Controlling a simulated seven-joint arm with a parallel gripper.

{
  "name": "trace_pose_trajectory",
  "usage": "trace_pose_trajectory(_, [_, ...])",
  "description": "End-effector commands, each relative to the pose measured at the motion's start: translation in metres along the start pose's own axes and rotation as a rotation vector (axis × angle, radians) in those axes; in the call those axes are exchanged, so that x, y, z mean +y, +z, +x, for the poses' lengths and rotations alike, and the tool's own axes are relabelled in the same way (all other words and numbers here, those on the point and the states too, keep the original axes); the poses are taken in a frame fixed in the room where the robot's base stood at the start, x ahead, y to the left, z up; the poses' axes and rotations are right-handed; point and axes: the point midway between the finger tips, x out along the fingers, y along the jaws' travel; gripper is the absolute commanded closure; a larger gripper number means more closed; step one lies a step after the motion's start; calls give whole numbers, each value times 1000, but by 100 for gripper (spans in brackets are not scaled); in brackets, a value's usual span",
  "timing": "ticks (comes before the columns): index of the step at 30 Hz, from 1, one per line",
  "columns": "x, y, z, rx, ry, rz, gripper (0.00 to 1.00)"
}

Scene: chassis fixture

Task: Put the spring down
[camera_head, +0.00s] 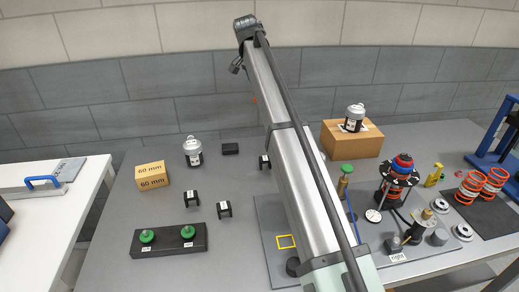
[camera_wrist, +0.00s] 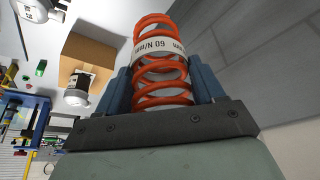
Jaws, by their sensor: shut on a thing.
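An orange coil spring (camera_wrist: 155,22) with a white band marked 60 N/mm stands between the two blue fingers of my gripper (camera_wrist: 163,88) in the wrist view. My gripper is shut on it, and the spring's far end sticks out past the fingertips. The spring's lower end is partly hidden by the dark gripper body. In the head view my arm hides my gripper; a small reddish-orange bit shows at the arm's left edge, and I cannot tell whether it is the held spring. Two other orange springs (camera_head: 480,184) stand on a dark mat (camera_head: 490,213) at the right.
A cardboard box (camera_head: 340,143) bears a white-topped can (camera_head: 354,117). Left are another can (camera_head: 193,152), a 60 mm block (camera_head: 151,176) and a dark tray (camera_head: 166,246) with green-knobbed parts. A grey plate (camera_head: 275,222) has a yellow square. A blue press (camera_head: 497,151) stands far right.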

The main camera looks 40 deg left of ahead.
Motion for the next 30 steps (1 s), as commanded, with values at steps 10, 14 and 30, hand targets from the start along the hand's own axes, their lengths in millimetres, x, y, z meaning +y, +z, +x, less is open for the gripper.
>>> trace_pose_trajectory(10, [-3,27,54,1,1,2,81])
trace_pose_trajectory(14, [-3,36,78,1,1,1,81])
trace_pose_trajectory(30, [-3,61,139,1,0,2,81])
